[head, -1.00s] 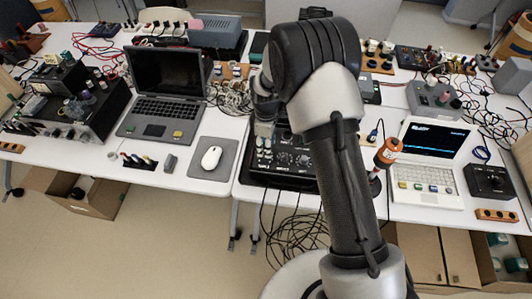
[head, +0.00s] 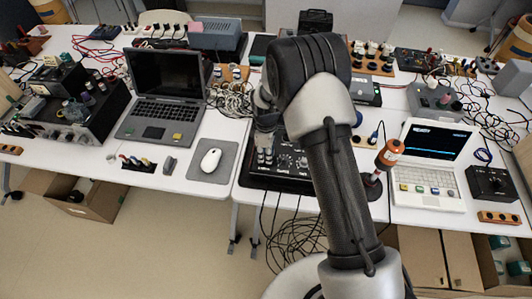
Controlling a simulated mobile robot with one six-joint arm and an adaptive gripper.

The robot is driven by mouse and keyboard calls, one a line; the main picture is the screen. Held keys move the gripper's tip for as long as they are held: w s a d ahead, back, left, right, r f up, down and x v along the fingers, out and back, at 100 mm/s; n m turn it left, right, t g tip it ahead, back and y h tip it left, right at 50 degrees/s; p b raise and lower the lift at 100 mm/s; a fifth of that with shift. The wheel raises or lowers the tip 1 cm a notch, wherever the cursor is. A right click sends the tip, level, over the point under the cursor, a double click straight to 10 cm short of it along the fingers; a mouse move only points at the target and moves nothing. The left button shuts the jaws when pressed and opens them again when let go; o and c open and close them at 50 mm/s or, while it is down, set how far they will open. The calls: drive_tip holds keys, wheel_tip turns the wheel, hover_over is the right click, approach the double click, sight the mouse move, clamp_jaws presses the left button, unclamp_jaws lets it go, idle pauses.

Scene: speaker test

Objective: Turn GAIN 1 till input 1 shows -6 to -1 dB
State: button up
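The black audio mixer (head: 262,181) lies at the front edge of the right table, with small knobs and connectors on its panel. My arm covers much of it, and I cannot tell which knob is GAIN 1. My gripper (head: 266,143) points down over the mixer's left part. Its fingertips are too small and blurred to tell whether they are open, shut or touching a knob. The white laptop (head: 424,200) at right has a dark screen (head: 433,139) with a cyan line; no dB reading is legible.
An orange-topped stand (head: 389,152) is right of my arm. A black box with a dial (head: 490,183) is farther right. A grey laptop (head: 165,90) and white mouse (head: 210,159) are on the left table. Cables hang below the mixer.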

clamp_jaws()
